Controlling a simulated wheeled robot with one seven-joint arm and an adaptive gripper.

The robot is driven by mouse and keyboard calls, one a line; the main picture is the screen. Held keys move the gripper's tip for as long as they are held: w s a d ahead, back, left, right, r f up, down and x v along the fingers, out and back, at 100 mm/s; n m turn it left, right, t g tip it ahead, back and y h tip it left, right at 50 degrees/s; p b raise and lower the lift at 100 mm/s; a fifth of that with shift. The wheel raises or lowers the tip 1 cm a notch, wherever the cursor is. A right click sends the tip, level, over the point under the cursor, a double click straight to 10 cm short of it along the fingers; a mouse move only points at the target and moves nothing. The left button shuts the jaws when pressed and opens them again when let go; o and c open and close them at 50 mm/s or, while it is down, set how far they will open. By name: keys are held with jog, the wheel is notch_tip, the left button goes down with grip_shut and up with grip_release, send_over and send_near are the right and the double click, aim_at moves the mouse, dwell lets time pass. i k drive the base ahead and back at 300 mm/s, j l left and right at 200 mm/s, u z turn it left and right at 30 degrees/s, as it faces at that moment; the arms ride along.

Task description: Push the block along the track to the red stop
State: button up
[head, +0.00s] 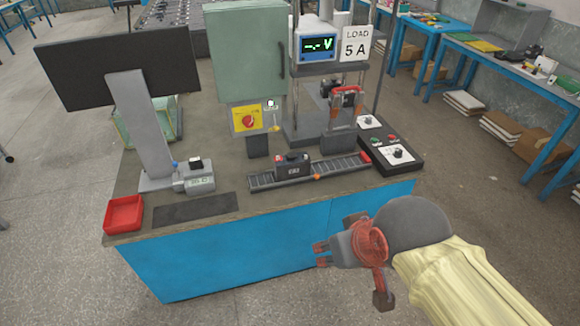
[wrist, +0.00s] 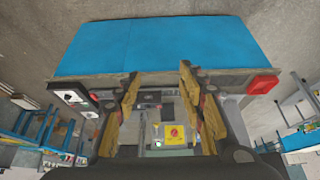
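The dark block (head: 292,168), a battery-like box with a small red part on top, sits on the track (head: 262,182) left of its middle. The track is a dark ribbed strip lying along the front of the bench. The red stop (head: 365,158) is at the track's right end, with bare track between it and the block. My gripper (head: 320,254) is in front of the bench's blue side, apart from the block and track. The wrist view shows its two fingers (wrist: 160,76) spread apart with nothing held.
A red tray (head: 124,214) and a dark mat (head: 194,208) lie at the bench's left front. A grey motor-like unit (head: 196,180) stands left of the track. A control box with knobs (head: 398,154) is at the right, and a green cabinet (head: 243,55) rises behind.

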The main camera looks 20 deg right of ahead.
aim_at(291, 166)
jog(key=i+j+z, duration=0.15)
jog(key=i+j, duration=0.15)
jog(key=i+j+z, duration=0.15)
jog(key=i+j, duration=0.15)
jog(key=i+j+z, duration=0.15)
jog(key=j, duration=0.3)
jog(key=i+j+z, duration=0.15)
jog(key=i+j, duration=0.2)
jog(key=i+j+z, duration=0.15)
jog(key=j, duration=0.4)
jog(key=i, duration=0.05)
